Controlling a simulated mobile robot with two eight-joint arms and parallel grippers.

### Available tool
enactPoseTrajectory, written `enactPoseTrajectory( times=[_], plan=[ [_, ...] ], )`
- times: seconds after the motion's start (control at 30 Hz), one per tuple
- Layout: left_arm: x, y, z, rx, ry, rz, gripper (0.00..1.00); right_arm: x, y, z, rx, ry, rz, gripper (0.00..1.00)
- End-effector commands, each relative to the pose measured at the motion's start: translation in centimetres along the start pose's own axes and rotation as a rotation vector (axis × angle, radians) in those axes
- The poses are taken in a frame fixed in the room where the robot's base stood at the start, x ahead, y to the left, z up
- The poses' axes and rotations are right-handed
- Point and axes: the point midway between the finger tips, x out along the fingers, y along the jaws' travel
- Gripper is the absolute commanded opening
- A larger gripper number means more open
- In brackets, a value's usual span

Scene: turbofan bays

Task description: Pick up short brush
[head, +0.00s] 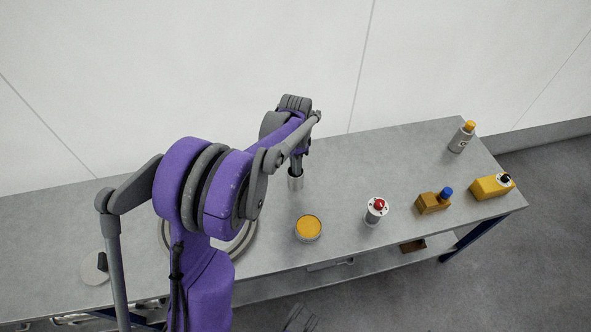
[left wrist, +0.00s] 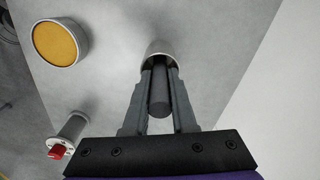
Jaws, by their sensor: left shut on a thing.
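The short brush shows as a dark cylindrical handle (left wrist: 159,92) in the left wrist view, upright with its far end inside a small grey metal cup (left wrist: 160,48). My left gripper (left wrist: 158,72) is shut on this handle, its fingers on either side and their tips at the cup's rim. In the head view the left gripper (head: 297,165) points down over the same cup (head: 296,182) on the grey workbench (head: 345,165). Any bristles are hidden. I cannot make out my right gripper.
An orange-topped round tin (head: 308,228) and a white canister with a red top (head: 376,211) stand nearby. Further right are an ochre block with a blue knob (head: 433,204), a yellow box (head: 491,187) and an orange-capped bottle (head: 462,138). A pale wall rises behind the bench.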

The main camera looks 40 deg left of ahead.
Motion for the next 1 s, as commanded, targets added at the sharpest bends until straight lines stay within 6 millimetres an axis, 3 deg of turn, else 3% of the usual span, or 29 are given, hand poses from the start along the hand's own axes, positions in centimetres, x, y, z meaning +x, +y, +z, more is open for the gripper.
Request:
enactPoseTrajectory(
  times=[0.23, 0.5, 0.7, 1.0],
  plan=[
    [-1.2, 0.0, 0.0, 0.0, 0.0, 0.0, 0.0, -0.3, 0.0, -0.1, 0.0, 0.001, 0.0, 0.56],
    [-6.6, 0.0, 0.0, -0.001, 0.0, 0.0, 0.0, -1.4, 0.0, -0.6, 0.0, 0.005, 0.0, 0.56],
    [-9.4, 0.0, 0.0, -0.001, 0.0, 0.0, 0.0, -1.8, 0.0, -0.8, 0.0, 0.006, 0.0, 0.56],
    [-10.0, 0.0, 0.0, 0.0, 0.0, 0.0, 0.0, -1.8, 0.0, -0.8, 0.0, 0.007, 0.0, 0.56]
  ],
)
